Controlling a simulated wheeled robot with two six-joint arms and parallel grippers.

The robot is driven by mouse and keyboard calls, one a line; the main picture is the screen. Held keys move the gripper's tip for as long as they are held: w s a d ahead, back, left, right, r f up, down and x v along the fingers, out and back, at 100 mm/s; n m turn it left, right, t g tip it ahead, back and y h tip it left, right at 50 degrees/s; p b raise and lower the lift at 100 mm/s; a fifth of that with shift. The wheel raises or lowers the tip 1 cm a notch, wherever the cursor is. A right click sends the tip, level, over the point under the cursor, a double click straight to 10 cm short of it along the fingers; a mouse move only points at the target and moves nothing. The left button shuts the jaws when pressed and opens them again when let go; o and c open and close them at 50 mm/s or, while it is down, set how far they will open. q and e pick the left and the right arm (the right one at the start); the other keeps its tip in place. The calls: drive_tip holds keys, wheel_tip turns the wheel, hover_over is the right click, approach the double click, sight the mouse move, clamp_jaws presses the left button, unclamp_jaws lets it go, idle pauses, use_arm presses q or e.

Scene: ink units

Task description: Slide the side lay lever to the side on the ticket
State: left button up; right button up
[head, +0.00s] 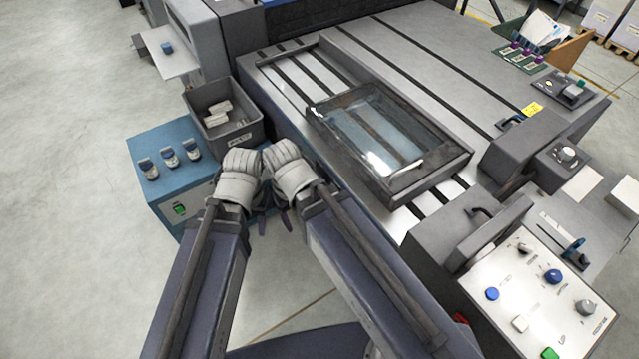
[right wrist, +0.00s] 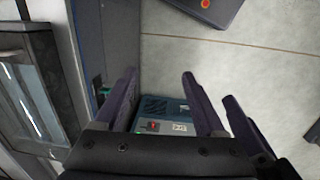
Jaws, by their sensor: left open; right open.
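A small lever with a blue handle (head: 573,248) stands on the grey plate at the right of the press, beside the white button panel. It looks like the side lay lever; its exact setting is too small to tell. A yellow slip (head: 533,109) lies on the press bed at the upper right and may be the ticket; its writing is unreadable. My left gripper (head: 238,190) is open and empty by the blue box, far left of the lever. My right gripper (head: 284,190) is close beside it, also open and empty, and shows in the right wrist view (right wrist: 160,95).
A glass-topped frame (head: 455,165) lies on the press bed. A grey bin (head: 240,140) and a blue box (head: 160,190) with several small devices stand at the left. Grey housings (head: 465,235) and a button panel (head: 520,285) lie near the lever. The left floor is clear.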

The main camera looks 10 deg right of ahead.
drive_tip(key=o, duration=0.4)
drive_tip(key=f+b, duration=0.9)
drive_tip(key=f, duration=0.2)
drive_tip(key=shift+w, duration=0.2)
use_arm(q)
wheel_tip(320, 180, down, 38)
drive_tip(key=b, duration=2.7)
drive_tip(key=w+a+f+n+h+b, duration=0.1)
drive_tip(key=w+a+f+n+b, duration=0.3)
drive_tip(key=f+b, duration=0.65)
drive_tip(key=w+d+r+n+t+h, duration=0.3)
drive_tip(key=w+d+r+n+h, duration=0.4)
drive_tip(key=w+d+n+h, duration=0.35)
drive_tip(key=w+d+r+n+t+h, duration=0.2)
drive_tip(key=w+d+r+n+h, duration=0.15)
drive_tip(key=d+r+n, duration=0.35)
drive_tip(key=w+d+r+n+t+h, duration=0.1)
drive_tip(key=w+d+r+n+h, duration=0.3)
drive_tip(key=r, duration=0.4)
drive_tip(key=shift+y, duration=0.4)
drive_tip(key=shift+x, duration=4.2)
use_arm(e)
drive_tip(key=shift+f, duration=18.55)
